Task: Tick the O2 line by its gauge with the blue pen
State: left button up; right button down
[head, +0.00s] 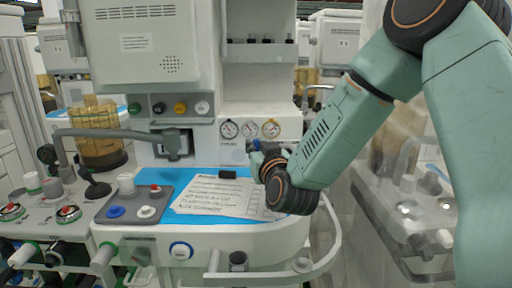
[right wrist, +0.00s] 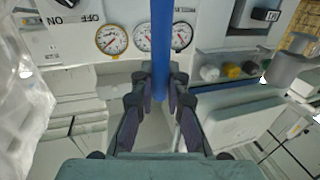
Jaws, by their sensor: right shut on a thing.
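My right gripper (head: 262,160) reaches in from the right, in front of the cart's gauge panel and above the right end of the paper. It is shut on the blue pen (right wrist: 160,40), which stands out between the fingertips (right wrist: 160,85) in the right wrist view. In the head view only a bit of blue shows at the fingers. The white checklist sheet (head: 215,196) lies on a blue mat (head: 190,212), with print and a column of boxes. Three round gauges (head: 249,129) sit on the panel behind; their labels are too small to read. My left gripper is not in view.
A small black object (head: 228,174) lies at the sheet's top edge. A grey block with coloured knobs (head: 135,204) stands left of the mat. A curved rail (head: 325,250) borders the worktop's right front. Another cart (head: 420,215) stands at right.

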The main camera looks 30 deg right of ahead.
jog(key=shift+w+f, duration=0.1)
jog(key=shift+f, duration=0.05)
jog(key=shift+f+b, duration=0.45)
jog(key=shift+f, duration=0.05)
dwell(0.9)
jog(key=shift+s+d+f+p, duration=0.1)
jog(key=shift+s+d+p, duration=0.25)
jog(key=shift+p, duration=0.35)
dwell(1.3)
notch_tip(320, 180, up, 7)
jog(key=p, duration=0.6)
jog(key=shift+p, duration=0.4)
